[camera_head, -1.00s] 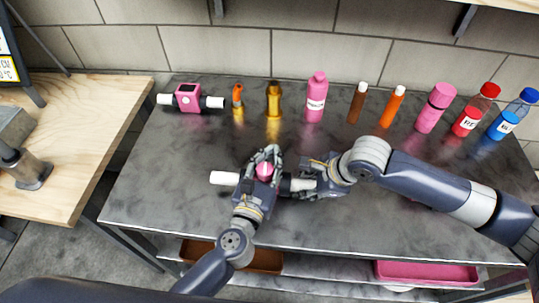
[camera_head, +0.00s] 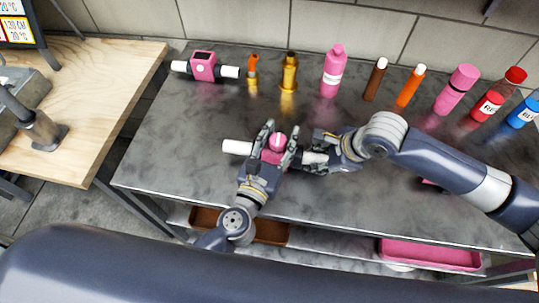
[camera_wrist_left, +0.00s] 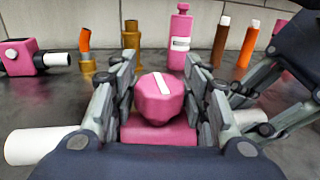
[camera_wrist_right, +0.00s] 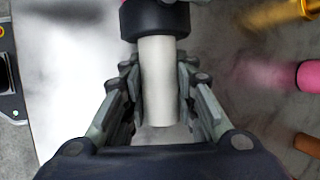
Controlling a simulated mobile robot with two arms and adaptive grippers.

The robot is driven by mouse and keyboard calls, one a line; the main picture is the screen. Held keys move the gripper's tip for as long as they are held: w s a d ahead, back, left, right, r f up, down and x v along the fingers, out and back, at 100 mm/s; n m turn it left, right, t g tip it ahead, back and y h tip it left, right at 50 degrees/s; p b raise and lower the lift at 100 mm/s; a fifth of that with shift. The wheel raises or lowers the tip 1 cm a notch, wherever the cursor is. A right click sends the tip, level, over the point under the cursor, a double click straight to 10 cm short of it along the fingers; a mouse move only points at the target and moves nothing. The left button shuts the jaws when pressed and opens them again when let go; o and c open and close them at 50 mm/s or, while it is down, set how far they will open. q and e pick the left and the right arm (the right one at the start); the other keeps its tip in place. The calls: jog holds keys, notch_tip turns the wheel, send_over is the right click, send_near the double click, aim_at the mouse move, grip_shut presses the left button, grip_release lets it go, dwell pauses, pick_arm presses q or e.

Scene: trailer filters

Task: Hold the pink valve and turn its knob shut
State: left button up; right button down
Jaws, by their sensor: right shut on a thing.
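The pink valve (camera_wrist_left: 158,132) lies near the middle of the metal table, with white pipe ends on its left (camera_head: 237,146) and right. Its round pink knob (camera_wrist_left: 159,99) faces up and carries a white line that runs mostly away from my left gripper, slightly slanted. My left gripper (camera_wrist_left: 162,75) straddles the knob, one finger on each side, with gaps visible; it is open. My right gripper (camera_wrist_right: 158,85) is shut on the valve's right white pipe (camera_wrist_right: 158,75). The fingers hide part of the pipe and valve body.
A pink block with white pipe ends (camera_head: 203,66) stands at the back left. Orange, gold, pink, brown, red and blue bottles or tubes line the back, including a pink bottle (camera_head: 333,72). A wooden bench (camera_head: 85,90) is at left. Free tabletop surrounds the valve.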

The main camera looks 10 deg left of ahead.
pick_arm(q)
jog(key=v, duration=0.9)
jog(key=shift+s, duration=0.35)
pick_arm(e)
jog(key=shift+a+r, duration=0.1)
jog(key=c, duration=1.2)
grip_release()
